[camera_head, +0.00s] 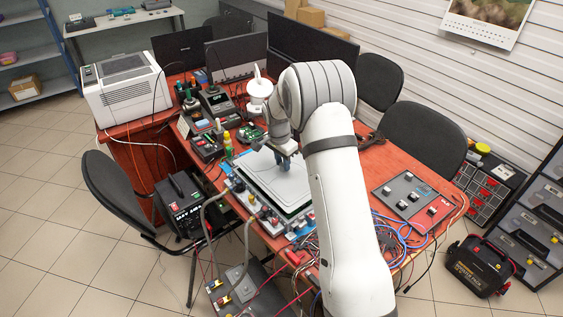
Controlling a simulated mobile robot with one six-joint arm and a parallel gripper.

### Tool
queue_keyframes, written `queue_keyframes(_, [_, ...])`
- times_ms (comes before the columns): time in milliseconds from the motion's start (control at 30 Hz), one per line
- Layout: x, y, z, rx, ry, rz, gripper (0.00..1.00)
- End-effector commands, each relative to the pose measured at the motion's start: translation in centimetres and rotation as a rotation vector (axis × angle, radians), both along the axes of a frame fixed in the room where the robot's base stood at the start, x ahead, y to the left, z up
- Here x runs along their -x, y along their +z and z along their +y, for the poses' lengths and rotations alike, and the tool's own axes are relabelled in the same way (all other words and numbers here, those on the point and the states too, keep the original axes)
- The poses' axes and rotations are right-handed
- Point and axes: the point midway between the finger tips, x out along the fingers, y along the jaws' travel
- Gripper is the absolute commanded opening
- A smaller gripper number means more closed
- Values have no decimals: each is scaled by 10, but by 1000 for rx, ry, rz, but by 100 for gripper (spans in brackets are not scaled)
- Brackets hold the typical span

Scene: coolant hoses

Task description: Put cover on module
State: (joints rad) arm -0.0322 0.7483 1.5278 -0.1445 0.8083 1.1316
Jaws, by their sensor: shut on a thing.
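My gripper (286,162) points down at the middle of a flat light-grey cover (268,182) on the red desk. It is shut on the cover, but my arm and wrist hide part of the grip. The cover has a raised rim and a dark edge. It lies over or just above the module (238,186), whose side with coloured fittings shows along the cover's left and front edges. I cannot tell whether the cover touches the module all round. My arm hides the cover's right side.
Grey hoses (247,240) run from the module's front to a lower plate (236,284). Blue and red cables lie right of my arm. A grey control panel (411,195) is on the right of the desk (360,182). Monitors (311,46) and small instruments crowd the back and left.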

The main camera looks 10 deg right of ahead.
Motion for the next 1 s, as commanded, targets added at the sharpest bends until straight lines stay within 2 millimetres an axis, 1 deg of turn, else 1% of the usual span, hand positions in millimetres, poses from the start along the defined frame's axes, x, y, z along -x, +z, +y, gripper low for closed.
queue_keyframes(500, [0,-16,1,0,1,0,3])
queue_keyframes(1000, [0,-16,1,0,1,-1,3])
